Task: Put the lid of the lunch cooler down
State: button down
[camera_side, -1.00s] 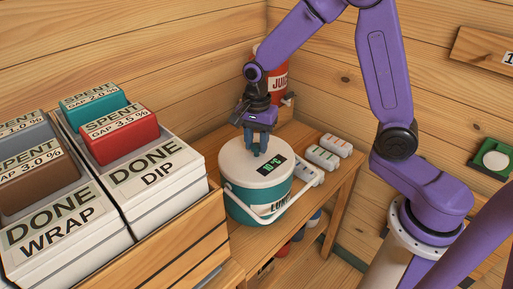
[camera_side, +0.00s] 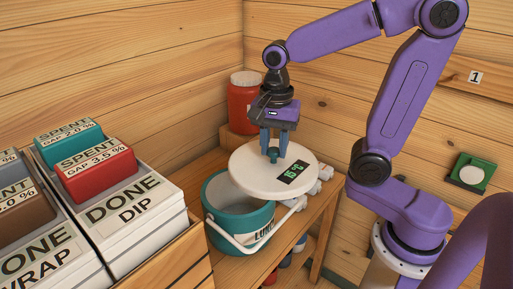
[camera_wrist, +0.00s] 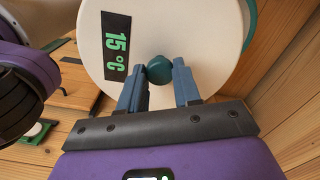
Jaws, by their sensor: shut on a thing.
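The lunch cooler (camera_side: 224,222) is a teal tub with a white handle and a partly hidden "LUNC…" label. It stands on the wooden bench, and its open inside shows at the left. Its round cream lid (camera_side: 252,180) is off the rim, raised above and to the right of the tub, slightly tilted and still overlapping it in the side view. My gripper (camera_side: 273,153) is shut on the lid's teal knob. In the wrist view, both fingers of my gripper (camera_wrist: 160,74) flank the knob (camera_wrist: 160,69), and the lid's display (camera_wrist: 116,46) reads 15 °C.
Labelled "DONE" boxes (camera_side: 130,215) with coloured blocks stand in a wooden crate at left. A red jar (camera_side: 242,105) stands behind the lid. Small pale items (camera_side: 326,172) sit at the lid's right, partly hidden. Wooden walls (camera_side: 120,60) close in the back.

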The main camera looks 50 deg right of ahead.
aim_at(286, 166)
jog(key=shift+s+d+r, duration=0.15)
jog(key=shift+s+r, duration=0.25)
jog(key=shift+s, duration=0.4)
jog(key=shift+s+d+r, duration=0.1)
jog(key=shift+s+r, duration=0.3)
jog(key=shift+s, duration=0.35)
jog(key=w, duration=0.2)
jog(key=w+r, duration=0.1)
jog(key=w, duration=0.5)
jog(key=shift+w+r, duration=0.15)
jog(key=shift+w, duration=0.1)
jog(key=w+d+f, duration=0.3)
jog(key=w, duration=0.6)
jog(key=w+d+f, duration=0.2)
jog(key=w+d, duration=0.2)
jog(key=w, duration=0.5)
jog(key=w+d+f, duration=0.6)
jog(key=d+f, duration=0.1)
jog(key=f, duration=1.8)
jog(key=shift+w+a+f, duration=0.1)
jog(key=shift+w+f, duration=0.05)
jog(key=shift+w, duration=0.05)
jog(key=shift+f, duration=0.15)
jog(key=c, duration=0.8)
grip_release()
